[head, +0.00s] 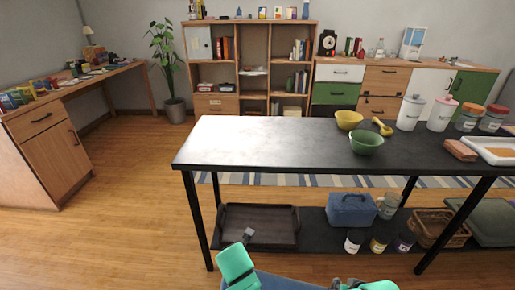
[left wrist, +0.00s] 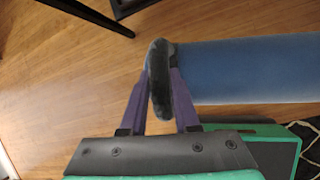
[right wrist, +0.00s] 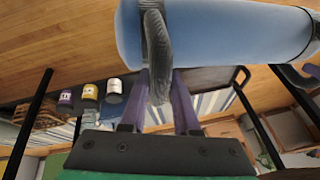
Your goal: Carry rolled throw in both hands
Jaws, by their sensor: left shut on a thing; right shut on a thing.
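The rolled throw is a blue roll (head: 287,283) at the bottom edge of the head view, mostly cut off there. In the left wrist view the throw (left wrist: 255,68) stretches to the right from a dark grey loop. My left gripper (left wrist: 159,85) is shut on this loop at one end of the throw. In the right wrist view the throw (right wrist: 225,35) crosses the top. My right gripper (right wrist: 158,80) is shut on a second grey loop. In the head view my green left gripper (head: 240,262) shows; my right gripper (head: 365,286) is barely in frame.
A black-topped table (head: 290,150) stands just ahead. It bears a yellow bowl (head: 349,119), a green bowl (head: 366,142) and canisters. Its lower shelf holds a dark tray (head: 259,226), a blue box (head: 351,209) and jars. Open wooden floor (head: 130,200) lies to the left.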

